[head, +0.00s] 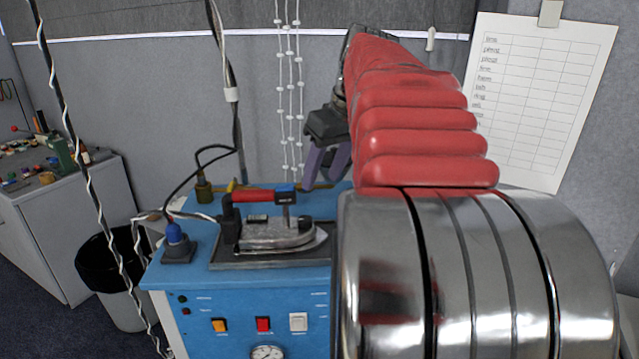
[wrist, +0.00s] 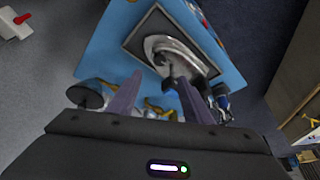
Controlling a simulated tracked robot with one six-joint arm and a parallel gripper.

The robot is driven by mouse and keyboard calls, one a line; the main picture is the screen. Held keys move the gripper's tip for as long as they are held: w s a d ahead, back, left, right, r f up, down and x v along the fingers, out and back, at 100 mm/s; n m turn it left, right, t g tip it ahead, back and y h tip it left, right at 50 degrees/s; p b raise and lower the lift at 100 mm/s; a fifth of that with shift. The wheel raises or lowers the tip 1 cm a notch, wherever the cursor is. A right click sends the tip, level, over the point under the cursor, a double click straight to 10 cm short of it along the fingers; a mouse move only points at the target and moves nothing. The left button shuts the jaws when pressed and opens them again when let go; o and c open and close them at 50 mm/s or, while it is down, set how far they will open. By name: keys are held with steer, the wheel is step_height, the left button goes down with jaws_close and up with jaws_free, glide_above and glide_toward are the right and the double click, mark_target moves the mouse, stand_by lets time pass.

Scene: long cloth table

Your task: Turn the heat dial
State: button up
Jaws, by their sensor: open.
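A steam iron (head: 275,237) with a red handle lies on a dark rest plate (head: 265,261) on top of a blue machine (head: 205,277). A small blue block sits at the handle's right end. I cannot tell which part is the heat dial. My gripper (head: 322,168) is behind and above the iron, fingers pointing down, partly hidden by my red arm. In the wrist view, my gripper (wrist: 157,78) is open, its two purple fingers apart with nothing held. The iron (wrist: 177,50) shows beyond the fingertips, partly behind the right finger.
The machine's front has an orange switch (head: 219,325), a red switch (head: 263,324), a white switch (head: 298,321) and a round gauge (head: 267,352). A blue plug (head: 177,240) and hanging cables stand left. A black-lined bin (head: 108,262) is beside the machine.

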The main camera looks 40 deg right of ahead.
mark_target(306, 219)
stand_by(0.3)
steer(key=w+d+f+n+g+y, duration=0.1)
steer(key=w+d+f+n+y, duration=0.15)
steer(key=w+d+f, duration=0.35)
step_height(306, 219, up, 6)
steer(key=s+n+g+y, duration=0.1)
steer(key=s+n, duration=0.1)
steer(key=n, duration=0.9)
steer(key=shift+s+a+g+y, duration=0.15)
steer(key=shift+s+g+y, duration=0.05)
steer(key=shift+g+y, duration=0.15)
steer(key=shift+x, duration=6.85)
